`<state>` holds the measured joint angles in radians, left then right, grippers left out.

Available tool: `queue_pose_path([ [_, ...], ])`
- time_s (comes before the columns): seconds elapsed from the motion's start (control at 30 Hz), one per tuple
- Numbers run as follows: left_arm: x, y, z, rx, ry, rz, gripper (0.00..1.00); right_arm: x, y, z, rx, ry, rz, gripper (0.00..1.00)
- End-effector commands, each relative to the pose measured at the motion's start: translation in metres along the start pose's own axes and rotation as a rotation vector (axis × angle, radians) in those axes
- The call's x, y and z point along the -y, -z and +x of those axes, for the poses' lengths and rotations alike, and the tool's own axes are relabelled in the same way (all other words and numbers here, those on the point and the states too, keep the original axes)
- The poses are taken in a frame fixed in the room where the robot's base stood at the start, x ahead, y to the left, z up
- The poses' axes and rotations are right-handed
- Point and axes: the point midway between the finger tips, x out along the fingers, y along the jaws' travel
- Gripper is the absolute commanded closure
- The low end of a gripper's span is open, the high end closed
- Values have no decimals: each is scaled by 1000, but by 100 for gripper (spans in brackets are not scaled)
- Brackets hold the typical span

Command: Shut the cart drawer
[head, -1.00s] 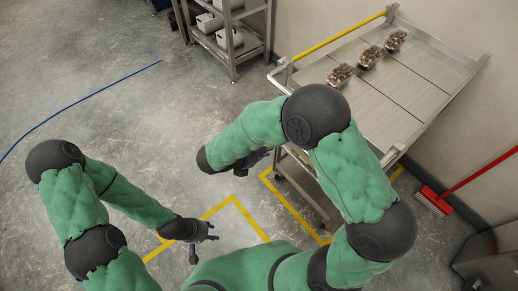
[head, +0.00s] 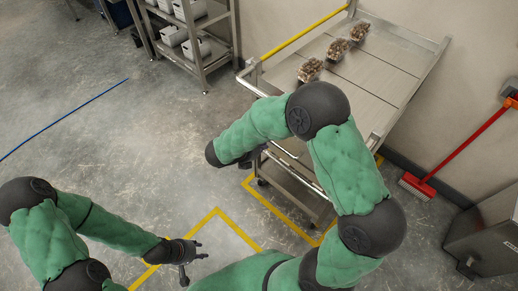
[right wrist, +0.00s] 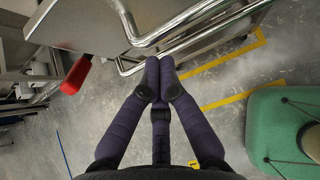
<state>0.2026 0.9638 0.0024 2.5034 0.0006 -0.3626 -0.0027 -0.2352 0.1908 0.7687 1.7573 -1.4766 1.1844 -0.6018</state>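The steel cart (head: 385,75) stands at upper right in the head view, with a yellow push bar at its far left side. Metal tubes run along its near side below the top; a drawer front cannot be made out clearly, being partly behind my right arm. My right gripper (right wrist: 160,62) has its dark fingertips together, just below the cart's bent steel tubes (right wrist: 150,40) in the right wrist view. Contact cannot be told. In the head view my right gripper is mostly hidden by its own arm, beside the cart. My left gripper (head: 194,260) is open and empty above the floor.
Several clamshell trays (head: 334,50) of brown items stand on the cart top. A steel shelf rack (head: 205,50) is at upper left of the cart. A red broom (head: 418,186) and a grey bin (head: 485,235) are at right.

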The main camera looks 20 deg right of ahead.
Motion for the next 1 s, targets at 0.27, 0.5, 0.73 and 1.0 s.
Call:
queue_pose_path([
  [0.27,0,0,0,0,0,0,60,0,-3,4,0,2,2,100],
  [0.5,0,0,0,0,0,0,60,1,-34,39,-1,6,6,100],
  [0.73,0,0,0,0,0,0,60,1,-54,63,0,2,1,100],
  [1.0,0,0,0,0,0,0,60,0,-56,65,0,1,1,100],
])
